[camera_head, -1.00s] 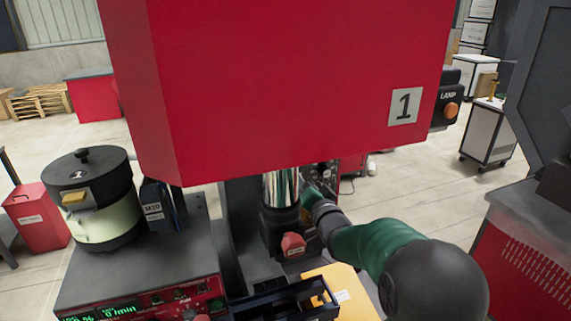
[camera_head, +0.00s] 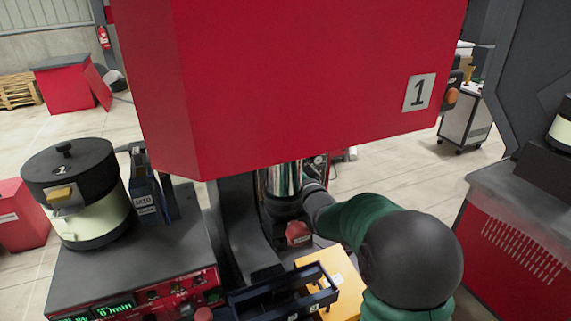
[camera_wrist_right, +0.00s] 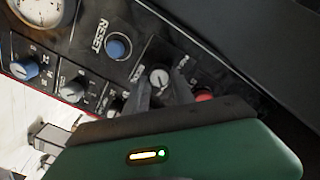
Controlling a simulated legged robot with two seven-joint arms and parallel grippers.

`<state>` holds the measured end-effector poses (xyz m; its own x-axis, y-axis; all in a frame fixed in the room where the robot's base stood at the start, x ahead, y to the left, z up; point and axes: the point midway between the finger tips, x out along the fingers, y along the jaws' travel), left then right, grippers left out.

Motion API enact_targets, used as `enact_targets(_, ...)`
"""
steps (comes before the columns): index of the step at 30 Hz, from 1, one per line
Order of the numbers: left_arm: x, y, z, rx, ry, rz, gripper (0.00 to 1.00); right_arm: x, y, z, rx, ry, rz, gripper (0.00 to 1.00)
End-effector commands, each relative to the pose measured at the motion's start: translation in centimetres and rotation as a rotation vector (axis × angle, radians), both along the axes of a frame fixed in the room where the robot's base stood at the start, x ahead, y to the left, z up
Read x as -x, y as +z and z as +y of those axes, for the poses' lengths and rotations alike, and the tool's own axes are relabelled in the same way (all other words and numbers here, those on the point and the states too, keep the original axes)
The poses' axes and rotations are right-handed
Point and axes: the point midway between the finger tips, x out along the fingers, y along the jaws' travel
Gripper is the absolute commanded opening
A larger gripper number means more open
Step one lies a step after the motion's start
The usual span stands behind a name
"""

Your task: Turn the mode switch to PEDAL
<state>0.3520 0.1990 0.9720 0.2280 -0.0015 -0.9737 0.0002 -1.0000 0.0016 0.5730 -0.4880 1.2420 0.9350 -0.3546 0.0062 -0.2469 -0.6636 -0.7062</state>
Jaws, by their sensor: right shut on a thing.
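The control panel shows in the right wrist view, with a small pale round knob (camera_wrist_right: 159,77), the mode switch, on a dark plate. Its label is too blurred to read well, and I cannot make out which position it points to. My right gripper (camera_wrist_right: 159,88) is shut on the knob, one finger on each side of it. In the head view my right arm reaches under the red machine head, and its fingers and the switch are hidden there. My left gripper is not in view.
On the panel sit a blue RESET button (camera_wrist_right: 118,47), a red button (camera_wrist_right: 203,95), a blue knob (camera_wrist_right: 24,69) and a gauge (camera_wrist_right: 42,8). The red machine head (camera_head: 300,80) hangs over my arm. A bowl feeder (camera_head: 80,195) stands left; a dark tray (camera_head: 285,298) lies in front.

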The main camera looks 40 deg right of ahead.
Motion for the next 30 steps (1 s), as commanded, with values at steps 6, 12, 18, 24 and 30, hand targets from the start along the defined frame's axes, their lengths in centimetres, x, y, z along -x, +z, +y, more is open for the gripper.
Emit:
enact_targets(6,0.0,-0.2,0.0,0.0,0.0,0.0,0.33,-0.2,-0.9,0.6,-0.001,0.015,0.019,0.0)
enact_targets(12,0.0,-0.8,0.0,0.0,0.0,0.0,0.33,-0.2,-1.2,0.6,0.044,0.013,0.037,0.0)
enact_targets(18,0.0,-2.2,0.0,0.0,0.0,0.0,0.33,-0.3,-1.5,0.7,0.153,0.015,0.071,0.0)
enact_targets(24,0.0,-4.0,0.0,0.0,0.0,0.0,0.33,-0.3,-1.6,0.7,0.32,0.017,0.124,0.0)
enact_targets(30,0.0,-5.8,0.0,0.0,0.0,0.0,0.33,-0.3,-1.7,0.6,0.501,0.016,0.184,0.0)
